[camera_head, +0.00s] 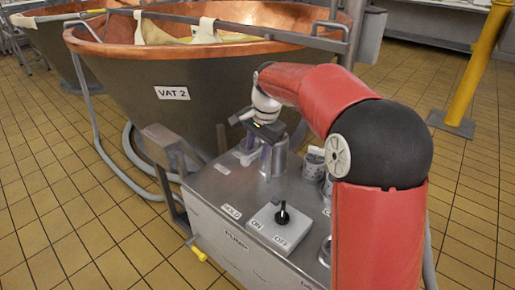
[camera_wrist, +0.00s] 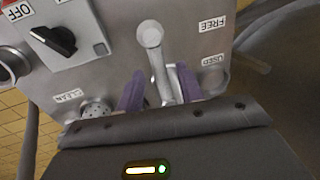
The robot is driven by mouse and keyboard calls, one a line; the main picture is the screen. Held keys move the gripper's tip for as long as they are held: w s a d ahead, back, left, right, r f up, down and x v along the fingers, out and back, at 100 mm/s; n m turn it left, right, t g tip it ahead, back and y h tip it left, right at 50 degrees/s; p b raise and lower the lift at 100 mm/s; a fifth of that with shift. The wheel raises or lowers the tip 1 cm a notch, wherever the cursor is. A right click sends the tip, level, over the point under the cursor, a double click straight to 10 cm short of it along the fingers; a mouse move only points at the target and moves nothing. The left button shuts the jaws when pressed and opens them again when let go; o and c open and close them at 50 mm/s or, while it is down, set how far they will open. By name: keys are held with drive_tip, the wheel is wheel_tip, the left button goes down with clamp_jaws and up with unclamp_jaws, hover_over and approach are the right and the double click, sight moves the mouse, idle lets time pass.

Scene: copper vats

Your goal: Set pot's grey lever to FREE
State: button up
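The grey lever (camera_wrist: 158,62) has a round knob at its top end and rises from the machine's metal top in the wrist view. The FREE label (camera_wrist: 212,24) is on the plate to the right of the knob. My gripper (camera_wrist: 161,88) has its two purple fingers apart, one on each side of the lever's lower stem. A gap shows on the left of the stem; the right finger is very close to it, and contact cannot be told. In the head view, my gripper (camera_head: 265,152) reaches down at the metal machine's far side; the lever is hard to make out there.
A black knob (camera_head: 282,213) on an ON/OFF plate sits on the metal machine (camera_head: 232,190), beside a HOLD label (camera_head: 231,211). CLEAN (camera_wrist: 68,97) and USED (camera_wrist: 212,60) labels flank my fingers. The copper VAT 2 (camera_head: 172,93) stands behind. Tiled floor (camera_head: 60,240) is clear at left.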

drive_tip(key=shift+f, duration=0.1)
clamp_jaws()
